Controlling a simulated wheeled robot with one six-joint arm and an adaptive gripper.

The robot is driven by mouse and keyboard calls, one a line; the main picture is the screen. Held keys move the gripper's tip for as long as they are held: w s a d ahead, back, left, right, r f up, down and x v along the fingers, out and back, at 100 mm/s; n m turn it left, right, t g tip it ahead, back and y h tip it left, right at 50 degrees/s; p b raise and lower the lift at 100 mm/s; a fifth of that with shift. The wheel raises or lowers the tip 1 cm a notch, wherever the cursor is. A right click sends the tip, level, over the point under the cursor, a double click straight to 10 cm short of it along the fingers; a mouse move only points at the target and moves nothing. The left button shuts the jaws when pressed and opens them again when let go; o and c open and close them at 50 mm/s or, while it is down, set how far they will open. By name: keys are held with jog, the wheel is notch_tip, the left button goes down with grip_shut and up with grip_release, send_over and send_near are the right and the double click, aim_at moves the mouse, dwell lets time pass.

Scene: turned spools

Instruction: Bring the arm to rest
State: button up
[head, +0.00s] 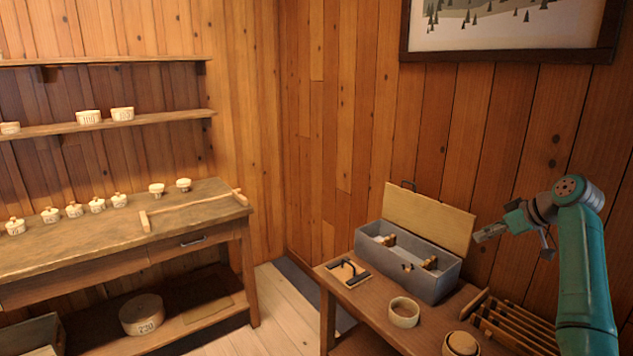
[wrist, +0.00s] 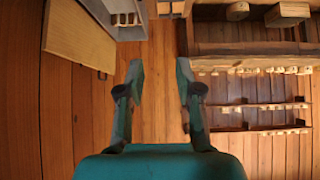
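My teal arm rises at the right of the head view. My gripper (head: 493,231) is up in the air, to the right of the open box lid (head: 429,219) and above the right-hand bench. In the wrist view my gripper (wrist: 158,85) has its two fingers well apart with nothing between them, only wooden wall behind. It touches nothing that I can see. The grey box (head: 437,284) below it stands open with a few turned spools (head: 429,262) inside.
On the right-hand bench (head: 377,313) are a small board with a dark handle (head: 348,273), a round ring (head: 404,312), a round container (head: 460,344) and a slatted rack (head: 513,327). A left workbench (head: 90,243) holds several small lidded pots. Shelves hang above it. Air around my gripper is clear.

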jog(key=s+a+f+m+t+h, duration=0.1)
jog(key=s+a+f, duration=0.15)
jog(key=f, duration=0.65)
jog(key=s+a+f+m, duration=0.1)
jog(key=a+f, duration=0.2)
jog(key=f, duration=0.6)
jog(key=s+a+f+m+t+h, duration=0.1)
jog(key=s+a+f, duration=0.15)
jog(key=f, duration=0.65)
jog(key=s+a+f+m+h, duration=0.1)
jog(key=s+a+f, duration=0.2)
jog(key=s+f, duration=0.35)
jog(key=s+a+f+m+t, duration=0.1)
jog(key=s+a+f, duration=0.2)
jog(key=s+f, duration=0.3)
jog(key=s+a+f+m+h, duration=0.1)
jog(key=s+a+f, duration=0.35)
jog(key=s, duration=0.25)
jog(key=s+a+r+m+t+h, duration=0.1)
jog(key=s+a, duration=0.1)
jog(key=s, duration=1)
jog(key=s+a+t+h, duration=0.1)
jog(key=s+a, duration=0.1)
jog(key=s, duration=0.9)
jog(key=s+a+r+t, duration=0.2)
jog(key=s+r, duration=1.7)
jog(key=shift+s+a+y, duration=0.3)
jog(key=shift+a+y, duration=0.1)
